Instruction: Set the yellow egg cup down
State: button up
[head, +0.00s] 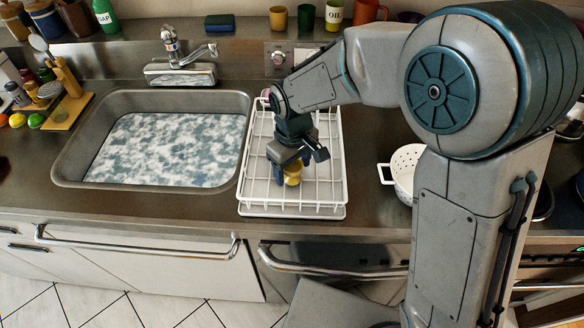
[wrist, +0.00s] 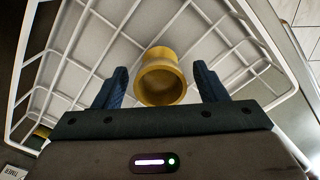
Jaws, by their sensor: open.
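The yellow egg cup (head: 292,173) is in the white wire dish rack (head: 318,202) on the counter, right of the sink. In the wrist view the egg cup (wrist: 161,78) shows its open mouth toward the camera, between my two blue fingers. My gripper (head: 291,172) is over the rack and open; in the wrist view the fingers (wrist: 161,85) stand apart from the cup with a gap on each side.
A sink (head: 166,148) with mottled water lies left of the rack. A white colander (head: 405,170) stands to the right. Several cups, including a green one (head: 305,17), line the back ledge. Clear counter lies between rack and colander.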

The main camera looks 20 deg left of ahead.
aim_at(294, 166)
notch_tip(294, 166, up, 11)
jog(key=shift+b, duration=0.35)
jog(key=shift+d+r, duration=0.1)
jog(key=s+d+r+m+t, duration=0.15)
jog(key=d+m, duration=0.25)
jog(key=d, duration=0.8)
jog(key=s+d+r+m+t, duration=0.15)
jog(key=d+m, duration=0.35)
jog(key=d, duration=0.7)
jog(key=s+d+f+m, duration=0.2)
jog(key=s+d+m, duration=0.1)
jog(key=s+d, duration=0.3)
jog(key=shift+d+m, duration=0.3)
jog(key=shift+d, duration=0.3)
